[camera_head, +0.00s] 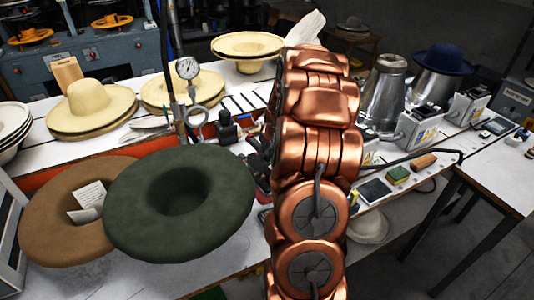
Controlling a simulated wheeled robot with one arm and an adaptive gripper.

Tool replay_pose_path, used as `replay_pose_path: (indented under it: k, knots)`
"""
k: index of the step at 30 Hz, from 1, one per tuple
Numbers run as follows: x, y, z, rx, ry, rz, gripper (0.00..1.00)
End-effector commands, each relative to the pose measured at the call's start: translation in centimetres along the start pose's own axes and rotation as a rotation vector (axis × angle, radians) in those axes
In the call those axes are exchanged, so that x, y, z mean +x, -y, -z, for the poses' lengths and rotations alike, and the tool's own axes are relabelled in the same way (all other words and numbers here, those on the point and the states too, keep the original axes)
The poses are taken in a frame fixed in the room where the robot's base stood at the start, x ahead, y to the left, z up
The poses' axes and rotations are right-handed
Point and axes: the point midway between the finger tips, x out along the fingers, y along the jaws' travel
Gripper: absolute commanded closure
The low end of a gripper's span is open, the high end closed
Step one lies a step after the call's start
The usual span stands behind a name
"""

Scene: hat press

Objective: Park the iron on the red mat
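My copper arm fills the middle of the head view from top to bottom. My gripper is not in view. No iron can be made out for certain. A small dark object (228,130) stands just left of my arm, too small to identify. An orange-red strip (130,150) shows behind the felt hats, partly hidden by them. I cannot tell whether it is the red mat. The area behind my arm is hidden.
A green felt hat (225,215) and a brown felt hat (45,215) lie front left on the white bench (135,282). Straw hats (90,105), a pressure gauge (187,68) and metal cones (385,95) stand behind. Another table (500,185) is at right.

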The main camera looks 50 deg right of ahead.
Motion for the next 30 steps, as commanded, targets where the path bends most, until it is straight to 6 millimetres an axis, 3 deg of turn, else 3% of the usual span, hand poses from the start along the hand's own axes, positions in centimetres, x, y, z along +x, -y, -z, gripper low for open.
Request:
replay_pose_path:
  k: [1,9,20,30]
  knots:
    - [-0.1,-0.1,0.2,0.000,-0.005,-0.003,0.70]
    - [0.0,0.0,0.1,0.000,-0.002,-0.001,0.43]
    - [-0.2,0.0,0.0,0.000,0.000,0.000,0.43]
    - [-4.3,-0.1,0.0,0.000,-0.003,-0.002,0.43]
